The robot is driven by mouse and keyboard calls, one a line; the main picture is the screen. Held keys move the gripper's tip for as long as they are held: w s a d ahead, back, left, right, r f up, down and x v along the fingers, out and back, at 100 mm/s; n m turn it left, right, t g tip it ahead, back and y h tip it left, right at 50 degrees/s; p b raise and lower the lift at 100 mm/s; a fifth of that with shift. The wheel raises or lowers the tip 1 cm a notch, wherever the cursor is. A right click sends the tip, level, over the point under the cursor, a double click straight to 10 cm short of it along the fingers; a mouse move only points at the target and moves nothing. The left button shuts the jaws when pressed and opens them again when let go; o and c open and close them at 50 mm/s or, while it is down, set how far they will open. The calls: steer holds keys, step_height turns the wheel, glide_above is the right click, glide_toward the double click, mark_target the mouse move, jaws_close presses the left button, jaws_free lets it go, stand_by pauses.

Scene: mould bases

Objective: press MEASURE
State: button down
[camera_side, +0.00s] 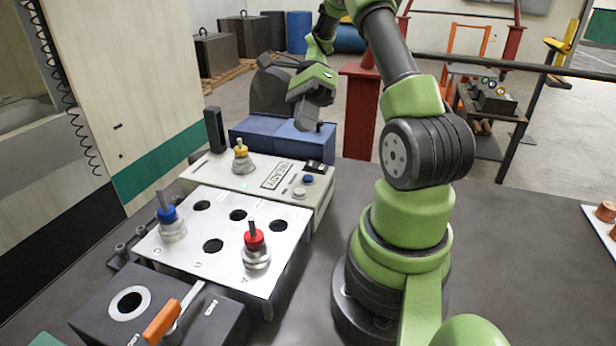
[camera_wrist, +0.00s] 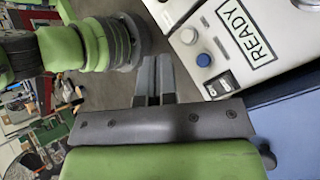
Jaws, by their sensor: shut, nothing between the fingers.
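The pale instrument box (camera_side: 322,206) carries a display reading READY (camera_side: 277,175), which also shows in the wrist view (camera_wrist: 246,32). Beside the display are a blue round button (camera_side: 308,179), a whitish button (camera_side: 299,193) and a black rocker switch (camera_side: 314,167). In the wrist view the blue button (camera_wrist: 203,60), whitish button (camera_wrist: 188,36) and switch (camera_wrist: 219,86) lie right of my fingers. I cannot read a MEASURE label. My gripper (camera_side: 304,120) is shut and empty, in the air above and behind the box; its fingers also show in the wrist view (camera_wrist: 154,78).
In front, a white plate (camera_side: 220,259) with several holes holds a blue-topped plug (camera_side: 170,218) and a red-topped plug (camera_side: 256,248). A blue block (camera_side: 265,143) stands behind the box.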

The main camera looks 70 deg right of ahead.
mark_target(306, 176)
steer(key=shift+f, duration=4.25)
steer(key=shift+f, duration=0.15)
steer(key=shift+f, duration=0.3)
steer(key=shift+f, duration=0.3)
steer(key=shift+r, duration=0.75)
steer(key=shift+r, duration=2.5)
